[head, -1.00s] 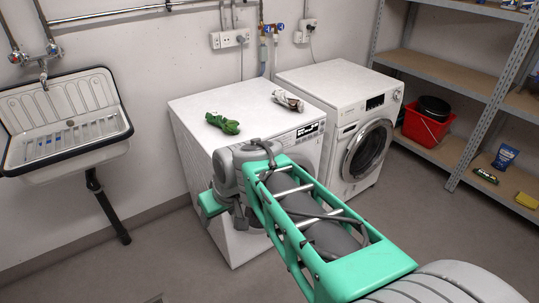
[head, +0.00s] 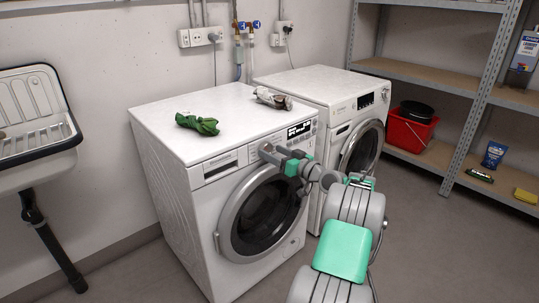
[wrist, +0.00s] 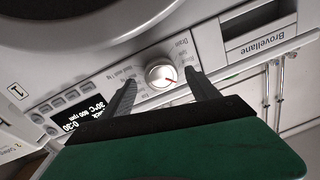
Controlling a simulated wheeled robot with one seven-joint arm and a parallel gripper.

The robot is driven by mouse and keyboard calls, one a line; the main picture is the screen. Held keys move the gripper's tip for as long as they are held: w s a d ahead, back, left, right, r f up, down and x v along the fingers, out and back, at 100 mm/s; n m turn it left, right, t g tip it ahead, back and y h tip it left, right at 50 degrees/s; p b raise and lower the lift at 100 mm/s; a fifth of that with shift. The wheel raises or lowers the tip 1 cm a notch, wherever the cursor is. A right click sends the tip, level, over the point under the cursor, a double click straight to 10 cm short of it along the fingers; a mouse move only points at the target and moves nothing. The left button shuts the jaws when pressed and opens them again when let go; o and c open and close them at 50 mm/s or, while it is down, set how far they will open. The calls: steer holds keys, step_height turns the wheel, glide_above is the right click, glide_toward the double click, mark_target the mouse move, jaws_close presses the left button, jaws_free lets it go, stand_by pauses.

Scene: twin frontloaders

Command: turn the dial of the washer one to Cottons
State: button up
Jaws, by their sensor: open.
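The front-left washer (head: 190,165) has a round silver dial (wrist: 161,73) on its control panel, seen in the wrist view with a red mark on its lower right. Small programme names ring the dial; most are too small to read. A label with "1" (wrist: 16,91) shows beyond the lit display (wrist: 76,116). My gripper (head: 266,152) is at this panel, and it hides the dial in the head view. In the wrist view my gripper (wrist: 162,64) is open, one finger on each side of the dial. I cannot tell whether either finger touches it.
A second washer (head: 335,95) stands behind to the right. A green cloth (head: 197,123) and a crumpled pale item (head: 271,98) lie on the front washer's top. A sink (head: 35,120) is at left; shelves with a red bucket (head: 408,130) are at right.

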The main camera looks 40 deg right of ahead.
steer(key=shift+w+a, duration=0.1)
steer(key=shift+w, duration=0.55)
steer(key=shift+c, duration=0.6)
steer(key=c, duration=1.2)
steer(key=shift+c, duration=0.2)
steer(key=shift+r+m+p, duration=0.1)
steer(key=shift+m+p, duration=0.55)
steer(key=shift+m, duration=0.65)
steer(key=shift+m+p, duration=0.6)
steer(key=shift+m, duration=0.9)
